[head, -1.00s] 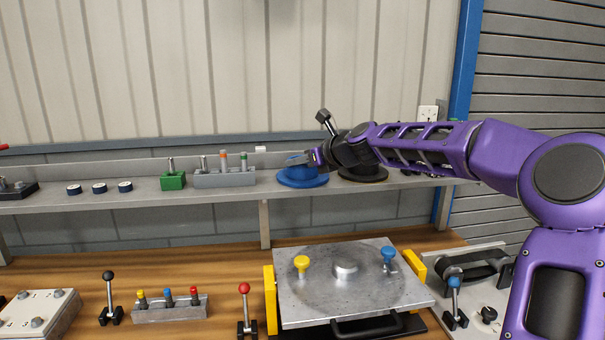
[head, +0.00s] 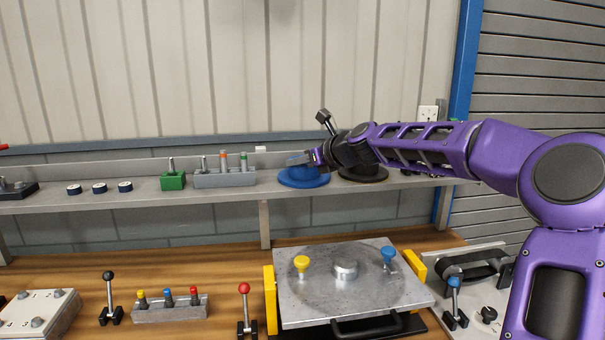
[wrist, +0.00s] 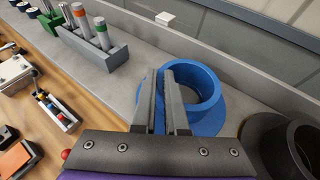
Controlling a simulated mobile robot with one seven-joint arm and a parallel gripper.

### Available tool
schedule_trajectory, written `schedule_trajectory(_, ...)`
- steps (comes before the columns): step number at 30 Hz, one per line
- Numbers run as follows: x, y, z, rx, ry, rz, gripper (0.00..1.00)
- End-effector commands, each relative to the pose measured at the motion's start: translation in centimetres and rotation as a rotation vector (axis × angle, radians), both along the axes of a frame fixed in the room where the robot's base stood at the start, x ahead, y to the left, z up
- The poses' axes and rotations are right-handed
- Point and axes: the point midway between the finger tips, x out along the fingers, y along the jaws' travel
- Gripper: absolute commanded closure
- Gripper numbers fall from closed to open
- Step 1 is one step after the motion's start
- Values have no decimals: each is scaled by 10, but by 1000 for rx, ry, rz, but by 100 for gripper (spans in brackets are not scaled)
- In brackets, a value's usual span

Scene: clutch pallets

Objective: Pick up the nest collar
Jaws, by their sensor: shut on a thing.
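The nest collar looks to be the blue flanged ring (head: 303,181) on the shelf, with a round opening and a wide base. In the wrist view the blue collar (wrist: 208,112) lies beyond and between my fingers. My gripper (head: 303,160) reaches in from the right at the collar's top. In the wrist view my gripper (wrist: 166,76) is shut on the collar's near-left wall, one finger outside and one inside the opening. The collar is upright, and I see no clear gap under its base. The fingers hide part of its wall.
A black flanged ring (head: 362,175) stands close on the right, partly under my arm. A grey block with several pegs (head: 225,180) and a green block (head: 173,181) stand left on the shelf (head: 140,191). The wall is behind. A metal plate fixture (head: 345,295) is on the bench below.

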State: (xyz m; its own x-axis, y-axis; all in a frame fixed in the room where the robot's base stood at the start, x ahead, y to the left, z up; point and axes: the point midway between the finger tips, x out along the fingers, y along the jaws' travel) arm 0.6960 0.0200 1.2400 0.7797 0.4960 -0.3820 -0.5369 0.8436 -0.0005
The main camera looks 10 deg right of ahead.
Motion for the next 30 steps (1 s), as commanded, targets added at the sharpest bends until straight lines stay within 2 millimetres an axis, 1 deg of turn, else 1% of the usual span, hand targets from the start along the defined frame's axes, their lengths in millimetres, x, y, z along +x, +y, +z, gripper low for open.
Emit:
schedule_trajectory(11, 0, 0, -1, -1, 2, 1, 100)
schedule_trajectory(14, 0, 0, 3, -2, 1, 0, 100)
schedule_trajectory(17, 0, 0, 17, -3, -2, -1, 100)
schedule_trajectory(24, 0, 1, 67, -4, -5, -1, 100)
schedule_trajectory(27, 0, 1, 83, -3, -4, 1, 100)
schedule_trajectory(30, 0, 1, 94, -2, -2, 1, 100)
